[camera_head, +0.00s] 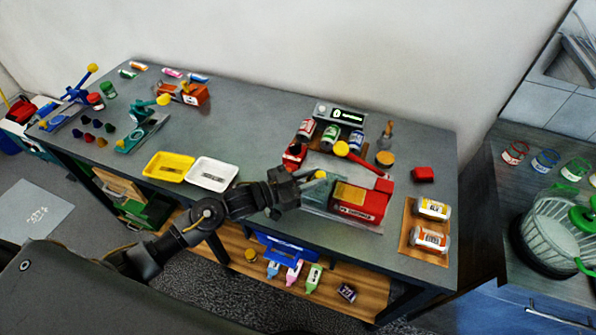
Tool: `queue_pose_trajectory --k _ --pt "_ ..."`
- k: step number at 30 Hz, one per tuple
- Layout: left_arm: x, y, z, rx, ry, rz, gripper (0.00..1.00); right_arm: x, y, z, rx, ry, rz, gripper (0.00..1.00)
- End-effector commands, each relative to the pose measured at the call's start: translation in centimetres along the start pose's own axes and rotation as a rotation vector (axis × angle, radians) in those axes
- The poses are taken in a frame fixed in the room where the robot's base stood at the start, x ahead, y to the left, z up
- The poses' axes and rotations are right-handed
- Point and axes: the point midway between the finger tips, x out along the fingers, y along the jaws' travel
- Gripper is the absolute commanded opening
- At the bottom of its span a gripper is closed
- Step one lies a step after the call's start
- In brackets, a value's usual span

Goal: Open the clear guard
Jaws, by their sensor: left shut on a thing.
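The red machine (366,203) stands at the front of the grey bench, with a yellow panel on top and a red lever ending in a yellow ball (341,148). The clear guard (322,207) is faint, at the machine's left side; its edges and exact angle are hard to make out. A small yellow knob (320,174) shows at that side. My left gripper (314,181) reaches in from the left and is shut at this knob, which looks to be the guard's. Its fingers partly hide the contact. My right gripper is not in view.
A white tray (212,174) and a yellow tray (168,167) lie left of my arm. Several cans stand behind the machine near a display box (339,114).

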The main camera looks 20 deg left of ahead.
Motion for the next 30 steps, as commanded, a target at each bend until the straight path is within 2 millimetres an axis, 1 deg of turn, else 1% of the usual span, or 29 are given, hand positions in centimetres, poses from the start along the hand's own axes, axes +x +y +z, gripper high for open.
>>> queue_pose_trajectory --k 1,3,6,8,12,20,21,25,30 --pt "1.1 1.2 -0.3 -0.007 0.004 0.004 0.00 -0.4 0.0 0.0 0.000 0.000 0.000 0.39" --pt "2.4 2.5 -0.2 -0.007 0.003 0.003 0.00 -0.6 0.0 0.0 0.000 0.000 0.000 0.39" --pt "3.7 3.8 -0.1 -0.005 0.000 0.002 0.00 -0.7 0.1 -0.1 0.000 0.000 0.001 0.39" --pt "4.3 4.4 -0.1 -0.004 0.000 0.003 0.00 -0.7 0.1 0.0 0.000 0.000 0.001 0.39" --pt "4.8 4.9 0.0 -0.001 -0.002 0.002 0.00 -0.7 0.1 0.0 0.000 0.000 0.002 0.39" --pt "4.8 4.9 0.0 0.000 -0.002 0.002 0.00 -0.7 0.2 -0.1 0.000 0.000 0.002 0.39" --pt "4.8 4.9 0.0 0.000 -0.002 0.002 0.32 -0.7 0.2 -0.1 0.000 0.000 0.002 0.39" --pt "4.8 4.9 0.0 -0.001 -0.002 0.001 0.48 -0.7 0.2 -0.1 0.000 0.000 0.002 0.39" --pt "4.8 4.9 0.0 -0.001 -0.001 0.001 0.48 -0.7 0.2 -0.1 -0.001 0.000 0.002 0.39"
